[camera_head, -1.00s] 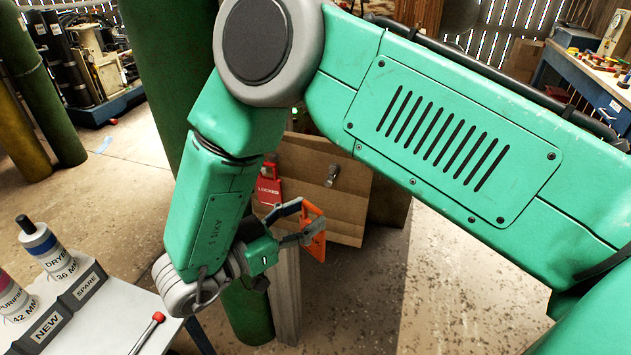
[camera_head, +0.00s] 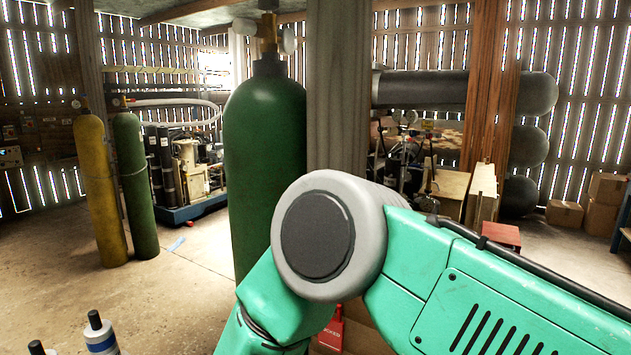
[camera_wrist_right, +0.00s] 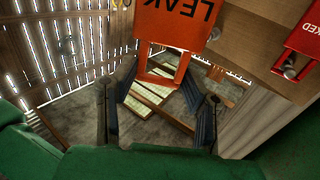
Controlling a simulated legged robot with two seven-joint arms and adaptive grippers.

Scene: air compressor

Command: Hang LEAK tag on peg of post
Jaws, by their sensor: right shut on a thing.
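The orange LEAK tag (camera_wrist_right: 176,18) shows at the top of the right wrist view, its lettering upside down. It has an open frame-like handle (camera_wrist_right: 163,76) below the lettering. My right gripper (camera_wrist_right: 162,72) is shut on this handle, with one dark finger at each side. In the head view my right gripper is out of sight below my green arm. A red tag hangs on the wooden post board (camera_wrist_right: 256,38), at the right of the wrist view (camera_wrist_right: 302,28) and low in the head view (camera_head: 331,332). A metal peg (camera_wrist_right: 290,70) shows at the red tag. My left gripper is not in view.
A tall green cylinder (camera_head: 265,165) stands left of a grey wooden post (camera_head: 338,90). Yellow (camera_head: 98,190) and green (camera_head: 135,185) cylinders stand farther left. Bottle tops (camera_head: 100,335) show at lower left.

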